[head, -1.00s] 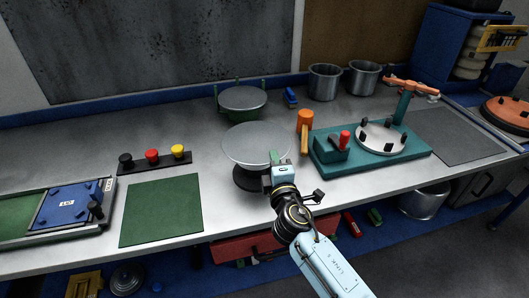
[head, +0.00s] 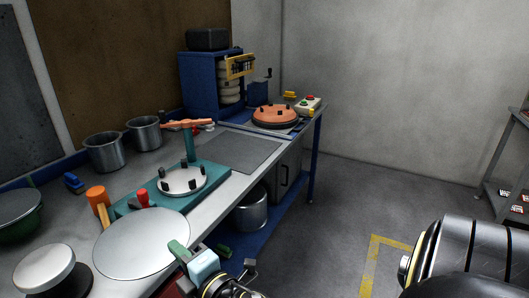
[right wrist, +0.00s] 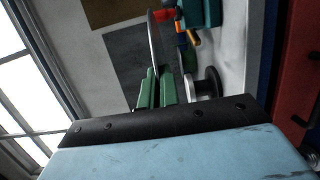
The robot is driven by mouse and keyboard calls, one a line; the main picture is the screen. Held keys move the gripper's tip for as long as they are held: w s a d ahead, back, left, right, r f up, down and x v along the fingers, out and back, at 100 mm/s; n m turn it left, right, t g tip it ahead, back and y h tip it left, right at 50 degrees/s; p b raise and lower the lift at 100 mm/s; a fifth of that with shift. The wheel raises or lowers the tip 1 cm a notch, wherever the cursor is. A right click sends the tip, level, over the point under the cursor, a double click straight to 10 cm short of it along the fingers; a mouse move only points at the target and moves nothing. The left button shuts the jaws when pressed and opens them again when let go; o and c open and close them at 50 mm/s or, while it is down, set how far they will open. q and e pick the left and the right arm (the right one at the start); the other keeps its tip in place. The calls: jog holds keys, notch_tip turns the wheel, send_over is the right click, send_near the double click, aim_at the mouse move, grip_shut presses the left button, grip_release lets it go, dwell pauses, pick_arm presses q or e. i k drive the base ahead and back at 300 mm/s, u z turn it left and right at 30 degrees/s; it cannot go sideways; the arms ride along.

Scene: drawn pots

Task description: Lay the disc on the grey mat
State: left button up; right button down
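The disc (head: 142,243) is a flat, round light grey plate, roughly level above the front of the bench. My right gripper (head: 182,256) is shut on its right edge with green fingers. In the right wrist view the disc (right wrist: 154,38) shows almost edge-on between the green fingers (right wrist: 158,90). The round stand (head: 45,267), silver on top with a black base, is left of the disc and apart from it. The grey mat (head: 238,151) lies bare on the bench, beyond the teal fixture. My left gripper is not in view.
The teal fixture (head: 216,172) with an upright post and knobbed plate stands between disc and mat. An orange mallet (head: 97,195) and two metal pots (head: 104,152) are behind. An orange round lid (head: 275,116) is past the mat. A green pot (head: 20,216) is far left.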

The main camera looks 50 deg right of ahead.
aim_at(257, 154)
jog(key=z, duration=2.6)
jog(key=i, duration=2.8)
jog(key=u, duration=3)
